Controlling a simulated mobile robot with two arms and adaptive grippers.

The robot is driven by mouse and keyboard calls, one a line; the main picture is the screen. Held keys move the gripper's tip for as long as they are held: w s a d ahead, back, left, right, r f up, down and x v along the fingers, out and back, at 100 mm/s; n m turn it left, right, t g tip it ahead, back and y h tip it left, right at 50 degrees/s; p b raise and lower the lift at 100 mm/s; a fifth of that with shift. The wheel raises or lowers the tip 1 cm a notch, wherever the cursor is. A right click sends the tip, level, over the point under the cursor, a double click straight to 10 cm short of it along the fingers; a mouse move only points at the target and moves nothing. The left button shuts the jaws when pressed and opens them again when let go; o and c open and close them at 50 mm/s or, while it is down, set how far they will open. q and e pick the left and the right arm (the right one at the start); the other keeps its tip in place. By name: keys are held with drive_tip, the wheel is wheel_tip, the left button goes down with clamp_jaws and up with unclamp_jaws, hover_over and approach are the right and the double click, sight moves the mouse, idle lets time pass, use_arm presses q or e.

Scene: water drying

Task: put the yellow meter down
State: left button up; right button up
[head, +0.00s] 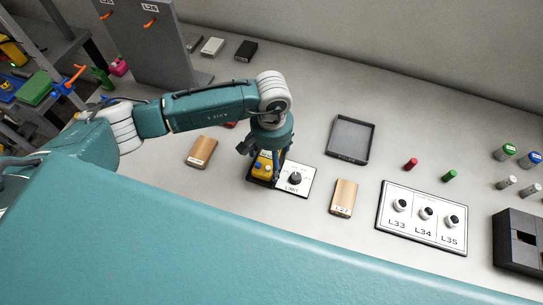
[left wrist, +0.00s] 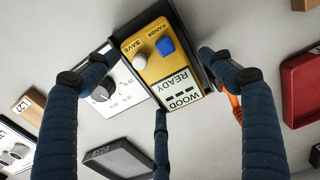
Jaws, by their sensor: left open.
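The yellow meter (head: 264,166) sits in a dark holder beside the white LIMIT panel (head: 306,184) with its black knob. In the left wrist view the meter (left wrist: 158,68) shows a white button, a blue button and a display reading WOOD READY. My left gripper (head: 268,153) is above the meter, pointing down. In the left wrist view its fingers (left wrist: 157,75) are spread on either side of the meter, with a gap to its left side; contact on the right cannot be told. An orange part (left wrist: 235,106) shows behind the right finger. My right gripper is not in view.
Wooden blocks (head: 202,152) and (head: 343,198) lie on either side. A grey tray (head: 373,137) stands behind to the right, and the L33–L35 panel (head: 381,222) further right. A tall grey board (head: 150,45) stands at the back left. Bare table lies between them.

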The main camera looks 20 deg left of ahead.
use_arm(q)
wheel_tip(320, 180, up, 12)
drive_tip(key=b, duration=0.3)
idle(0.6)
